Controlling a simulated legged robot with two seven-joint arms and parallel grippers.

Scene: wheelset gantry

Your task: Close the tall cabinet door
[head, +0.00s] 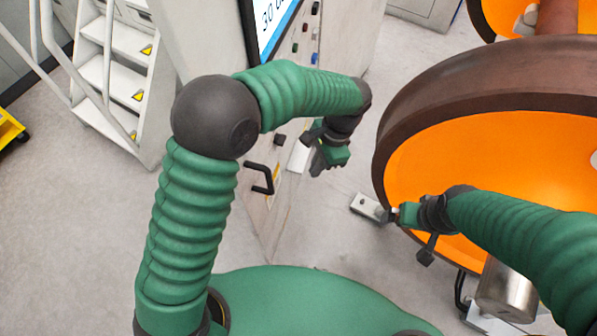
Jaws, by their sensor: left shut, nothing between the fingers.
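The tall cabinet (205,45) is off-white and stands at the upper middle of the head view. Its lower front panel, which looks like the door (257,208), carries a black bar handle (260,178). I cannot tell how far this door stands open, since my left arm covers part of it. My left gripper (318,172) is shut and empty, just right of the door and apart from the handle. My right gripper (394,215) is at the lower right in front of the orange wheel; its fingers are too small to read.
A large orange wheel (480,150) with a brown rim fills the right side. A screen (275,22) and several buttons sit on the cabinet's upper front. White steps (115,85) with railings stand at the left. The grey floor (75,220) at lower left is clear.

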